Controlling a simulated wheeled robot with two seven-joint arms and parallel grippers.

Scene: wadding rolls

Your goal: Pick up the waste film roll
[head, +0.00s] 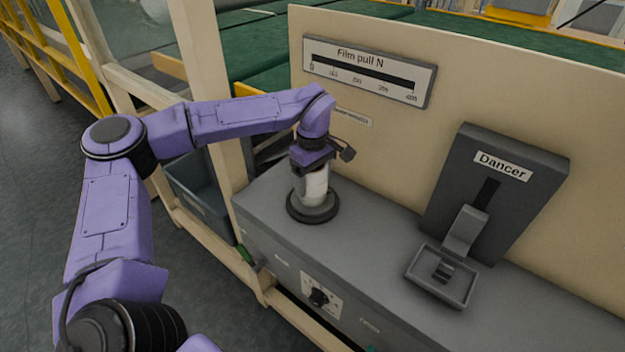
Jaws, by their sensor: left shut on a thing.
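The film roll (316,187) is a small whitish cylinder standing upright at a round dark base (313,210) on the grey machine top. My left gripper (313,172) comes down on it from above and is shut on its upper part. The gripper hides the top of the roll. I cannot tell whether the roll touches the base. My right gripper is not in view.
A cream panel with a "Film pull N" gauge (367,71) rises behind the roll. The grey "Dancer" unit (495,190) with a small tray (442,277) stands to the right. A dark bin (200,190) sits left of the machine. A knob (319,297) is on the front.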

